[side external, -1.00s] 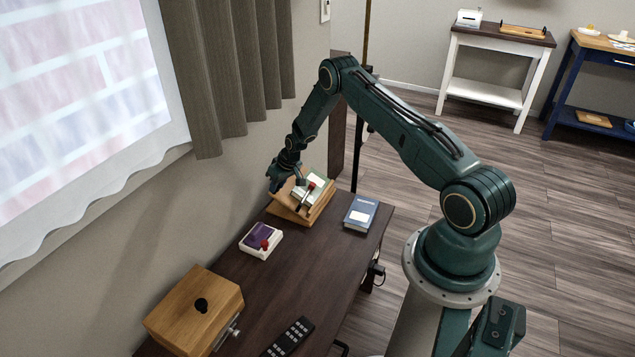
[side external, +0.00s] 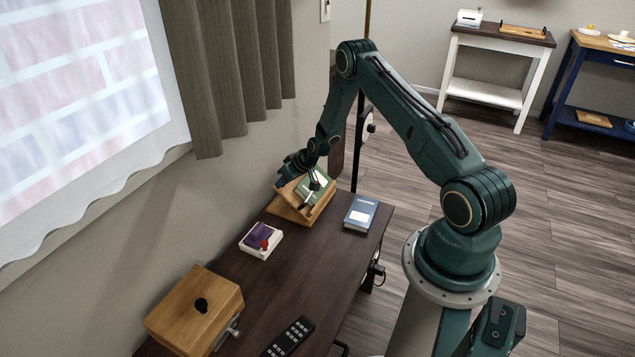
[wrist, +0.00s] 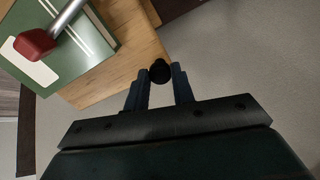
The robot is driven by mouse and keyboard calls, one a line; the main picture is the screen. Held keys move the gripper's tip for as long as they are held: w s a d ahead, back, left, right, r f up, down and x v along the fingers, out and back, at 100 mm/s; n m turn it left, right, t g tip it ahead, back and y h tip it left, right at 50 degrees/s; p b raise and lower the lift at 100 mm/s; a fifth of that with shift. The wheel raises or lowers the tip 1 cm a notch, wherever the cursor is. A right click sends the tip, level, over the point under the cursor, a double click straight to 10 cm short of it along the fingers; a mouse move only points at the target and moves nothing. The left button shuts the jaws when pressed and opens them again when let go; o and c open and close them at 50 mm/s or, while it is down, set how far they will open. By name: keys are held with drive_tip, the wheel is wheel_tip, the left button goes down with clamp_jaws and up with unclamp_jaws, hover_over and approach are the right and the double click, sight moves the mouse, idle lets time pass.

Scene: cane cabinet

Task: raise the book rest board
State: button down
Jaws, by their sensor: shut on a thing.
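The book rest is a wooden stand with a tilted board (side external: 291,193), at the far end of the dark desk. A green book (side external: 308,190) with a pale label leans on the board; the book also shows in the wrist view (wrist: 75,50). A red-tipped metal bar (wrist: 36,43) crosses the book. My gripper (side external: 281,181) is at the board's upper left edge. In the wrist view its fingers (wrist: 160,85) are shut on a round black knob (wrist: 160,70) at the edge of the wooden board (wrist: 112,82). The gripper partly hides the board's top.
A blue book (side external: 361,212) lies right of the rest. A wooden box (side external: 195,310) and a remote (side external: 288,338) are at the near end. The wall and curtain (side external: 230,75) are close on the left.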

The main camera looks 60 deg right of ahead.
drive_tip(key=shift+s+r, duration=0.5)
drive_tip(key=shift+s, duration=0.5)
drive_tip(key=c, duration=1.2)
unclamp_jaws()
drive_tip(key=shift+r, duration=0.15)
drive_tip(key=shift+r, duration=0.2)
drive_tip(key=v, duration=1.3)
drive_tip(key=shift+s, duration=0.2)
